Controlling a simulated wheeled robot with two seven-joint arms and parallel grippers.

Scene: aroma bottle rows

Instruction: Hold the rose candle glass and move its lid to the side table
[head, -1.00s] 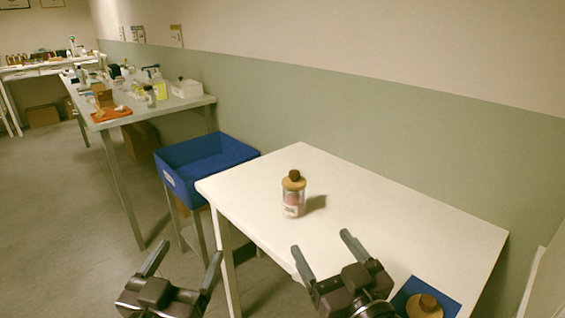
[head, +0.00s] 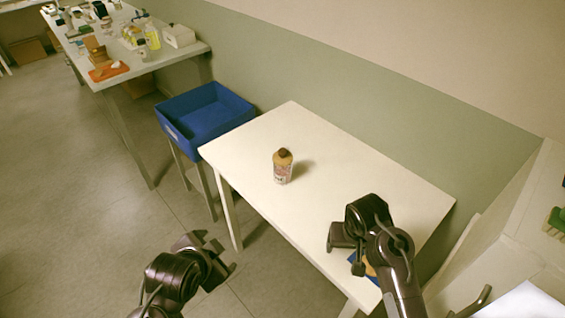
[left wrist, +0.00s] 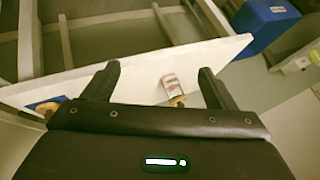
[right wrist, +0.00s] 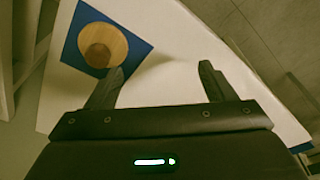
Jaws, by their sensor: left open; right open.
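The candle glass (head: 283,174), clear with a pinkish label, stands upright on the white table (head: 340,185). Its wooden lid (head: 283,155) with a dark brown knob sits on top. The left wrist view shows the glass (left wrist: 171,82) and lid (left wrist: 178,101) beyond the fingers, not touched. My left gripper (head: 206,252) is open and empty, in front of the table's left side. My right gripper (head: 347,250) is open and empty over the table's right front, near a blue mat. That mat (right wrist: 72,48) bears a round wooden piece with a brown knob (right wrist: 97,52); my right arm hides much of it in the head view.
A blue bin (head: 205,118) on a stand is left of the white table. A long bench (head: 165,60) with bottles and an orange tray (head: 108,71) is at the back left. A wall runs behind the table. The tabletop around the glass is clear.

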